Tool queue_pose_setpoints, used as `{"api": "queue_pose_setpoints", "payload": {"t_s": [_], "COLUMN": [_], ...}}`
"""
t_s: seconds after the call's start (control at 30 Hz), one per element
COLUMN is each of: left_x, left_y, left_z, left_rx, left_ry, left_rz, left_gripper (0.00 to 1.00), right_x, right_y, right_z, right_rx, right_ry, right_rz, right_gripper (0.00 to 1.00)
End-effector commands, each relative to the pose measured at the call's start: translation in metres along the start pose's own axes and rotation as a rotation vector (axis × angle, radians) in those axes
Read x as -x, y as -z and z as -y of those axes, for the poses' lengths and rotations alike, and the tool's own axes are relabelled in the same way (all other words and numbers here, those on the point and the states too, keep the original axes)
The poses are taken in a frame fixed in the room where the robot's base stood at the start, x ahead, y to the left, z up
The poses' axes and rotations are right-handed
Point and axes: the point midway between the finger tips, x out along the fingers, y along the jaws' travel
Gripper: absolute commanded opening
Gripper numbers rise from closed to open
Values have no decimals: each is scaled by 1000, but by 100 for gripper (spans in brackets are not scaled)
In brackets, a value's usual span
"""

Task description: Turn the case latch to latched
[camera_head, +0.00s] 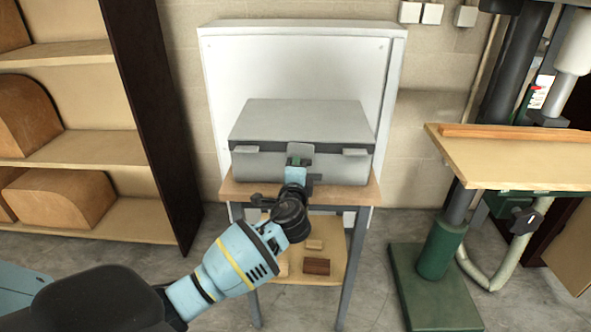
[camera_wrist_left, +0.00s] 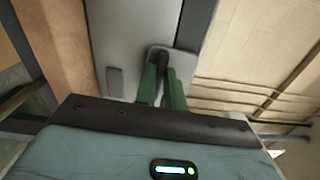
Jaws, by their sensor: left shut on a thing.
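The grey case (camera_head: 300,130) stands closed on a small wooden-topped table. Its latch is at the middle of the front face, largely hidden behind my left gripper (camera_head: 297,163) in the head view. In the left wrist view the latch (camera_wrist_left: 160,54) shows as a dark part on a light grey plate, between the green fingers of my left gripper (camera_wrist_left: 162,85). The fingers are shut on it. I cannot tell the latch's exact angle. My right gripper is in neither view.
The small table (camera_head: 228,190) has a lower shelf with wood blocks (camera_head: 316,266). A white panel (camera_head: 225,70) stands behind the case. A shelf unit (camera_head: 75,150) is at the left, and a green-based machine with a wooden table (camera_head: 535,165) at the right.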

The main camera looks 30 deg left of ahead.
Motion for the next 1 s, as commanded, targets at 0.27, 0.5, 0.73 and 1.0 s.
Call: {"api": "queue_pose_setpoints", "payload": {"t_s": [0.27, 0.5, 0.73, 1.0], "left_x": [0, 0, 0, 0], "left_y": [3, 3, 3, 3], "left_z": [-2, -1, -1, -1], "left_rx": [78, 92, 92, 91], "left_ry": [-3, -2, -2, -1], "left_rz": [-1, -1, -2, -1], "left_gripper": [0, 0, 0, 33], "right_x": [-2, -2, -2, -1], "right_y": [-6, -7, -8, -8], "right_z": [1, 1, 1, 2], "right_rx": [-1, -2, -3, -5], "right_ry": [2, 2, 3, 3], "right_rz": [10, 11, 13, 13], "right_gripper": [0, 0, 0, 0]}}
